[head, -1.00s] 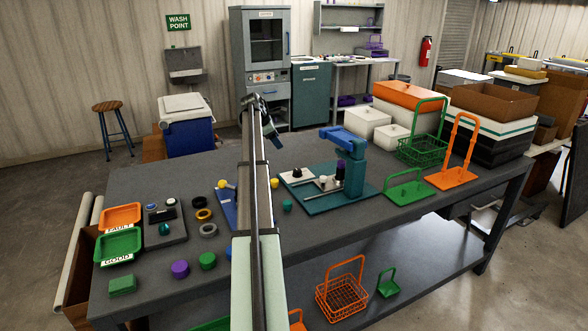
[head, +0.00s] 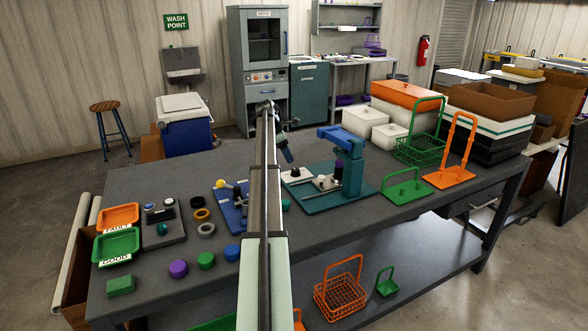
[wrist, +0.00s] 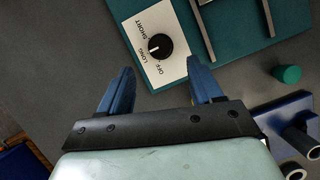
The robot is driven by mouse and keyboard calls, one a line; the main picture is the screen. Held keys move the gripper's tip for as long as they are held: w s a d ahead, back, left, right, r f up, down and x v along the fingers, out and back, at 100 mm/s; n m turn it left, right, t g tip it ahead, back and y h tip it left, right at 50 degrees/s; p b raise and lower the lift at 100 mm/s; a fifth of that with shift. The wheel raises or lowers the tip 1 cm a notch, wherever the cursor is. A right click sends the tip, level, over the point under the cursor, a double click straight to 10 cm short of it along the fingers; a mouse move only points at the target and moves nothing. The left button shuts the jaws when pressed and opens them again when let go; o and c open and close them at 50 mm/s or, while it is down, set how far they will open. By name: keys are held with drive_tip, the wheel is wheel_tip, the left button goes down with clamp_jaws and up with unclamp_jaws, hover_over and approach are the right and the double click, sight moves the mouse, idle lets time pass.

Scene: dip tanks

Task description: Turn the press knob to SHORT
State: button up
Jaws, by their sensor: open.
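The press (head: 346,160) is teal and blue and stands on a teal base (head: 345,204) on the bench. A white mark on the knob's left side appears to face LONG. The knob also shows in the head view (head: 295,172). My gripper (wrist: 160,66) is open and empty, its two blue fingers spread, with the knob just ahead between their lines in the wrist view. In the head view my gripper (head: 286,152) hangs above and left of the knob.
A green round piece (wrist: 287,73) and a blue fixture with grey tubes (wrist: 296,128) lie to the right in the wrist view. Green baskets (head: 421,146) and an orange holder (head: 449,177) stand right of the press. Bare grey bench lies around the base's left side.

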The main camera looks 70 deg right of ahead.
sight(296, 169)
drive_tip(key=x, duration=0.7)
drive_tip(key=shift+s+d+f, duration=0.1)
drive_tip(key=shift+s+f, duration=0.05)
drive_tip(key=shift+f, duration=0.2)
drive_tip(key=c, duration=1.1)
drive_tip(key=shift+o, duration=0.2)
drive_tip(key=shift+d, duration=0.1)
drive_tip(key=m+y, duration=0.1)
drive_tip(key=m, duration=0.2)
drive_tip(key=m+y, duration=0.1)
drive_tip(key=m, duration=0.1)
drive_tip(key=shift+d+m+g, duration=0.2)
drive_tip(key=shift+m+g, duration=0.2)
drive_tip(key=m+y, duration=0.1)
drive_tip(key=m, duration=0.2)
drive_tip(key=m+y, duration=0.1)
drive_tip(key=m, duration=0.1)
drive_tip(key=shift+m+t, duration=0.3)
drive_tip(key=shift+m, duration=0.1)
drive_tip(key=shift+m+y, duration=0.3)
